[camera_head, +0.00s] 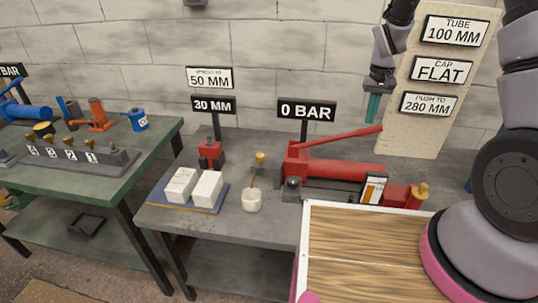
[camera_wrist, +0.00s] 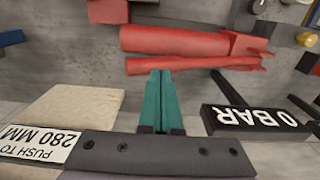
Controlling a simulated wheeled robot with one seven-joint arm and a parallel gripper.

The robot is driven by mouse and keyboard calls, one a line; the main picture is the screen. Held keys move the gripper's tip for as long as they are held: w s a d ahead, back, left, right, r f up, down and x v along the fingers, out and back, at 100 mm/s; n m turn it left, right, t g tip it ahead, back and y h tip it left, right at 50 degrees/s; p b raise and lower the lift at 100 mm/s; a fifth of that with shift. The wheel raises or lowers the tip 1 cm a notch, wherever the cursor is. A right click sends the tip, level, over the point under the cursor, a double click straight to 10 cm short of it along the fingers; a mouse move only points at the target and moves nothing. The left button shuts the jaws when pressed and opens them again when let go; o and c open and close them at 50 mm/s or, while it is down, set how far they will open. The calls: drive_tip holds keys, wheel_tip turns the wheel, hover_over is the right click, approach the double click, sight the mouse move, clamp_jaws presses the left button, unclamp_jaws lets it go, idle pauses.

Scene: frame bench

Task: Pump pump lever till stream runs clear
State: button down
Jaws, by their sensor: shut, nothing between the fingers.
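The red pump (camera_head: 330,171) lies on the grey bench, with its long red pump lever (camera_head: 340,136) sloping up to the right above the body. A sign reading 0 BAR (camera_head: 307,111) stands behind it. My gripper (camera_head: 372,110) points down above and behind the lever's right end, with its teal fingers shut and empty. In the wrist view the closed fingers (camera_wrist: 161,75) show just short of the lever (camera_wrist: 190,63), and the pump body (camera_wrist: 175,40) lies beyond. I cannot tell whether they touch the lever. No stream of liquid shows in either view.
A cream cup (camera_head: 251,200) stands left of the pump, under a brass-topped piece. White blocks (camera_head: 194,187) lie on a blue tray. A board with signs (camera_head: 428,120) stands behind at right. A wooden-topped surface (camera_head: 390,255) fills the front. A green bench (camera_head: 100,160) is at left.

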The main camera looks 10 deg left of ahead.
wheel_tip(320, 180, down, 11)
drive_tip(key=shift+r, duration=0.2)
wheel_tip(320, 180, up, 8)
drive_tip(key=shift+r, duration=0.1)
idle(0.9)
idle(0.5)
